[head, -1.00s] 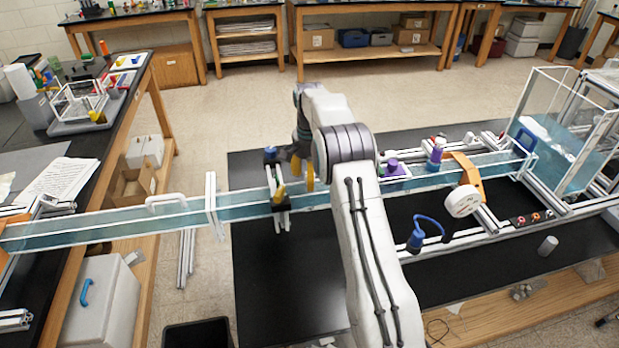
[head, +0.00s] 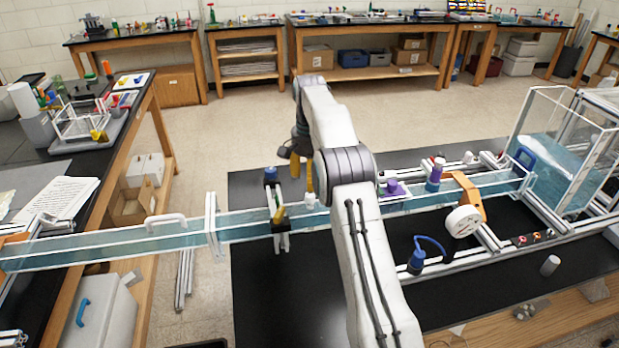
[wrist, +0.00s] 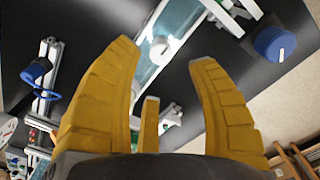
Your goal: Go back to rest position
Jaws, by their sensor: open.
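My gripper (head: 302,168) has yellow fingers and hangs above the long water channel (head: 250,224), just right of a small upright clamp frame with a blue knob (head: 271,174). In the wrist view my gripper (wrist: 168,62) has its fingers spread apart with nothing between them. A small white knob (wrist: 159,48) lies beyond the gap, on the clear channel, apart from the fingers. The blue knob also shows at the right of the wrist view (wrist: 275,43). My arm hides part of the channel in the head view.
A clear water tank (head: 565,150) stands at the right end of the channel. A white round gauge (head: 463,221) and an orange bracket (head: 468,190) stand beside it. The black bench top (head: 285,295) in front is mostly bare. A wooden bench (head: 140,120) is at left.

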